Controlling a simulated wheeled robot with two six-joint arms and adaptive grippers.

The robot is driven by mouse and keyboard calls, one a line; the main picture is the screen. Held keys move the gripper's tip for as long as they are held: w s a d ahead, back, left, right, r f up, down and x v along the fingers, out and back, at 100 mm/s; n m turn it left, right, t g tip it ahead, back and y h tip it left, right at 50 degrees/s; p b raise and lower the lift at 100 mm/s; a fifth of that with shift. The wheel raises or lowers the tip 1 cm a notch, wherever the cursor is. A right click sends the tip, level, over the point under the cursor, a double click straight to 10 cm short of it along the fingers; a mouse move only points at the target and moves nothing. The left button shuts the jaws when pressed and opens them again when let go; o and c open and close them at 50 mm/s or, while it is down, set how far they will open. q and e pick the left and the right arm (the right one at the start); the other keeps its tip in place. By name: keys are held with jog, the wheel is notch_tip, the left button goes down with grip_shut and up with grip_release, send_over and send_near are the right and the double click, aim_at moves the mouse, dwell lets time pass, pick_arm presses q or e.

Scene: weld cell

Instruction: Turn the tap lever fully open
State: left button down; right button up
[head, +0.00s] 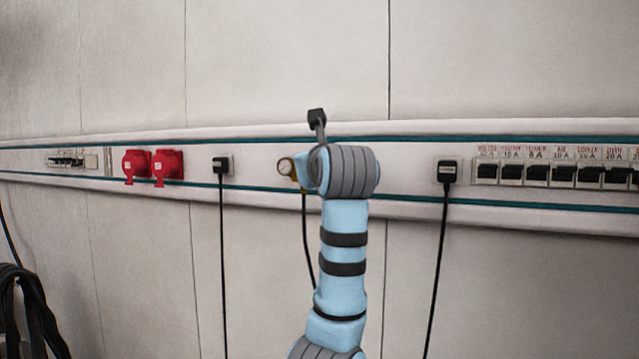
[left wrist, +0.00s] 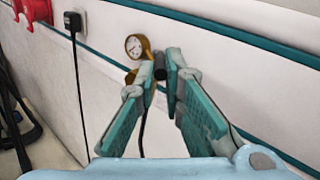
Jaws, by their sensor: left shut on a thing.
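My left gripper (left wrist: 161,62) shows in the left wrist view, with its two teal fingers reaching to the wall fitting. It is shut on the dark tap lever (left wrist: 159,73), which sits between the fingertips. The brass tap body and its round pressure gauge (left wrist: 133,46) are just left of the fingertips. In the head view the gauge (head: 286,167) shows just left of my wrist. There my wrist hides the lever and the fingers. How far the lever is turned cannot be told. My right gripper is in neither view.
A wall rail (head: 420,150) carries red sockets (head: 167,164), black plugs with hanging cables on both sides (head: 220,165) (head: 447,171), and a row of breakers (head: 550,175) at right. A dark cable coil (head: 30,310) hangs at lower left. The wall above the rail is clear.

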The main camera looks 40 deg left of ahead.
pick_arm(q)
jog(key=c, duration=1.7)
grip_release()
jog(key=s+d+n+g+y+p, duration=0.2)
jog(key=d+n+g+y+p, duration=0.25)
jog(key=d, duration=1.15)
jog(key=w+a+f+m+t+y+p, duration=0.1)
jog(key=w+f+m+t+y, duration=0.2)
jog(key=w+f+m, duration=0.8)
jog(key=w+d+f+m+t+h, duration=0.1)
jog(key=f+m+t+h, duration=0.2)
jog(key=f+m, duration=0.4)
jog(key=w+d+f+m+t+h, duration=0.2)
jog(key=f+m+t+h, duration=0.2)
jog(key=f+m, duration=0.3)
jog(key=w+d+f+m+t+h, duration=0.1)
jog(key=f+m+t+h, duration=0.3)
jog(key=f+m, duration=0.3)
jog(key=shift+w+d+f+m+p, duration=0.15)
jog(key=shift+w+d+f+p, duration=0.05)
jog(key=shift+f, duration=0.5)
jog(key=shift+w+d+f+m+p, duration=0.1)
jog(key=shift+w+d+f+p, duration=0.1)
jog(key=shift+f, duration=0.5)
